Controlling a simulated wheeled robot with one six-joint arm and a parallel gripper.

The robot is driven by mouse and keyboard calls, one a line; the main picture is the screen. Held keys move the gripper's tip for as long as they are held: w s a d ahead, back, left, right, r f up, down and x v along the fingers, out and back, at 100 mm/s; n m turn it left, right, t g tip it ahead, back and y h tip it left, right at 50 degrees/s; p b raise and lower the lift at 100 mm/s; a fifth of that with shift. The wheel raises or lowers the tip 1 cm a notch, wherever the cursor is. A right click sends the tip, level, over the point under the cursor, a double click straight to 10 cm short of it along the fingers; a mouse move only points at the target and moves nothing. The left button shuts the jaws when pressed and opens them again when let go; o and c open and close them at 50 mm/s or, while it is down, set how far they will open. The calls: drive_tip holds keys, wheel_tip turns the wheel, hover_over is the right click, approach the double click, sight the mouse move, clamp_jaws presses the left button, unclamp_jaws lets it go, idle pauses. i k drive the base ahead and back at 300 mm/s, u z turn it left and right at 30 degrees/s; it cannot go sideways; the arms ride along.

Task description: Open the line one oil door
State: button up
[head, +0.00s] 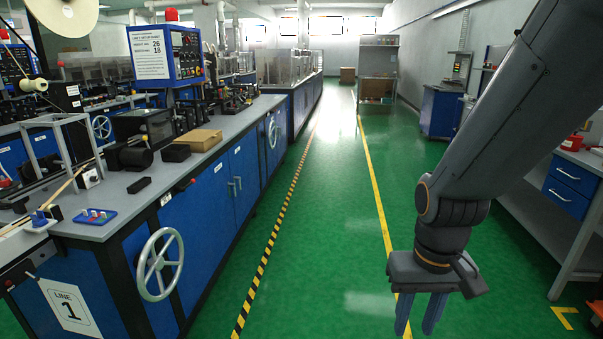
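The line one bench has a blue cabinet front with a white "LINE 1" sign (70,308) at its near end. Blue door panels (205,210) run along its aisle side and look shut. A pair of upright metal handles (234,187) sits on the panels further along. No oil marking is readable, so I cannot tell which panel is the oil door. My gripper (419,314) points down over the green floor at the right, well apart from the cabinet. Its two fingers are apart with nothing seen between them.
A spoked handwheel (160,265) sticks out from the cabinet's near side, and another wheel (272,132) shows further along. The green aisle (325,220) between striped and yellow floor lines is clear. A grey workbench with blue drawers (571,187) stands at the right.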

sight(242, 156)
drive_tip(key=z, duration=0.25)
drive_tip(key=i, duration=1.7)
drive_tip(key=u, duration=0.35)
drive_tip(key=i, duration=1.7)
drive_tip(key=u, duration=0.85)
drive_tip(key=i, duration=0.4)
drive_tip(key=u, duration=0.1)
